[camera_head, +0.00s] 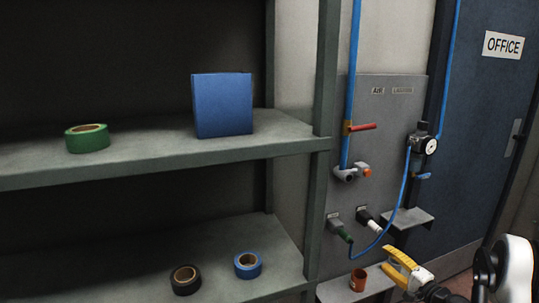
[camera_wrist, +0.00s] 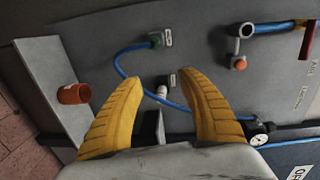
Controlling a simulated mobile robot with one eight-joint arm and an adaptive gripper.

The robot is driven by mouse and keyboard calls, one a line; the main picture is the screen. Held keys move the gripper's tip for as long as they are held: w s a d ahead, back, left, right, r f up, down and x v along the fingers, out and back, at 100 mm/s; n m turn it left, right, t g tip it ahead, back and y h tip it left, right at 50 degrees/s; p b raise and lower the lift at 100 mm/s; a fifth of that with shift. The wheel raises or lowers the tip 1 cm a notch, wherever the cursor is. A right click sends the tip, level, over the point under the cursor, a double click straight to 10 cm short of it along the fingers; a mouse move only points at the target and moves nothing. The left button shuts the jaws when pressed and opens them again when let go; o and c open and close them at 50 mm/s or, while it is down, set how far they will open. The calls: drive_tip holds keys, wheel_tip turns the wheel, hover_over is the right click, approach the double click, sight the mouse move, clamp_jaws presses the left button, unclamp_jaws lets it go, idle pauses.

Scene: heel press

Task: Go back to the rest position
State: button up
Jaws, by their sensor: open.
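My gripper (camera_head: 387,258) has two yellow fingers and is at the lower right of the head view, in front of the grey air panel (camera_head: 391,110). In the wrist view my gripper (camera_wrist: 161,80) is open, its curved fingers spread with nothing between them that it holds. A black fitting with a white end (camera_wrist: 164,84) shows on the panel beyond the gap between the fingertips. It also shows in the head view (camera_head: 368,221). A green fitting (camera_head: 341,230) with the thin blue hose (camera_head: 381,235) is to its left.
An orange cup (camera_head: 358,280) stands on a low ledge (camera_head: 335,291) near my gripper. A small shelf (camera_head: 409,219) and a gauge (camera_head: 431,146) stick out at right. Left, a rack (camera_head: 170,152) holds tape rolls and a blue box (camera_head: 223,105). A blue office door (camera_head: 485,110) stands right.

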drive_tip(key=s+a+r+n+g+h, duration=0.1)
drive_tip(key=s+a+r+n+g, duration=0.3)
drive_tip(key=a+r, duration=0.45)
drive_tip(key=s+a+r+n+g, duration=0.2)
drive_tip(key=s+a+r, duration=0.3)
drive_tip(key=a+r, duration=0.3)
drive_tip(key=s+a+n+g+h, duration=0.1)
drive_tip(key=s+a+n+h, duration=0.1)
drive_tip(key=s, duration=1.1)
drive_tip(key=s+a+n+g+h, duration=0.1)
drive_tip(key=s+n, duration=0.4)
drive_tip(key=s, duration=0.9)
drive_tip(key=shift+a+f+g+h, duration=0.2)
drive_tip(key=shift+a+g+h, duration=0.3)
drive_tip(key=shift+h, duration=0.7)
